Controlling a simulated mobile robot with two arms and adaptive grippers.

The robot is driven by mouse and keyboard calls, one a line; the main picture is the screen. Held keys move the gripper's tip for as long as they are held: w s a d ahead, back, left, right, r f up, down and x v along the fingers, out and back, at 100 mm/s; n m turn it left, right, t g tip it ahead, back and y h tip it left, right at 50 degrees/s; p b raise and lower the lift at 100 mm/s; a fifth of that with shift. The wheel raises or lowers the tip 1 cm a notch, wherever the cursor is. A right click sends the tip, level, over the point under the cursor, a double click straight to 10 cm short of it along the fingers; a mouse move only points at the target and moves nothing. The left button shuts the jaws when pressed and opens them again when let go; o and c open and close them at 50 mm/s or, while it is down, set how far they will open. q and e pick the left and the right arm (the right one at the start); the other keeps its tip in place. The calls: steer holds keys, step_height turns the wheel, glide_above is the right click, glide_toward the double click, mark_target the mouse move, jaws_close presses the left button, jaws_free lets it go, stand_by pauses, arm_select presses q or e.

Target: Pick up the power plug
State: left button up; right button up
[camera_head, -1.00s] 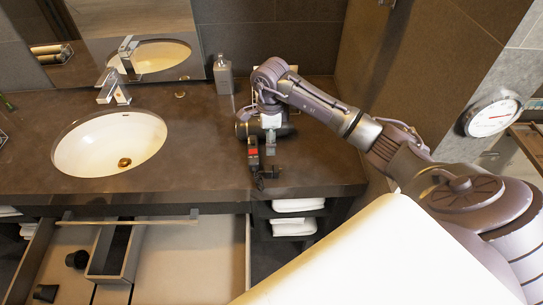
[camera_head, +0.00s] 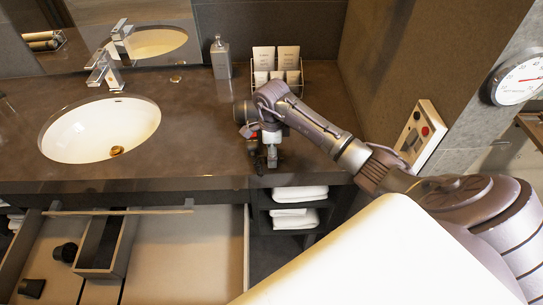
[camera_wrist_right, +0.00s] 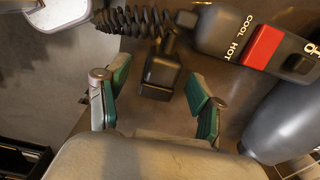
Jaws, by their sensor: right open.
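The black power plug (camera_wrist_right: 160,76) lies on the dark counter in the right wrist view, with a coiled black cord (camera_wrist_right: 135,20) beyond it. My right gripper (camera_wrist_right: 157,98) is open, its green-padded fingers either side of the plug in the picture. Both fingers look apart from the plug; I cannot tell the height gap. In the head view my right gripper (camera_head: 271,157) points down near the counter's front edge, and the plug is hard to make out there. My left gripper is not in view.
A dark hair dryer with a red switch (camera_wrist_right: 262,46) lies close to my right finger. A sink (camera_head: 75,133) is at left, a bottle (camera_head: 220,58) and packet rack (camera_head: 277,66) at the back. An open drawer (camera_head: 180,250) and towels (camera_head: 298,194) are below.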

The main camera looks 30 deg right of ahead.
steer(key=c, duration=1.2)
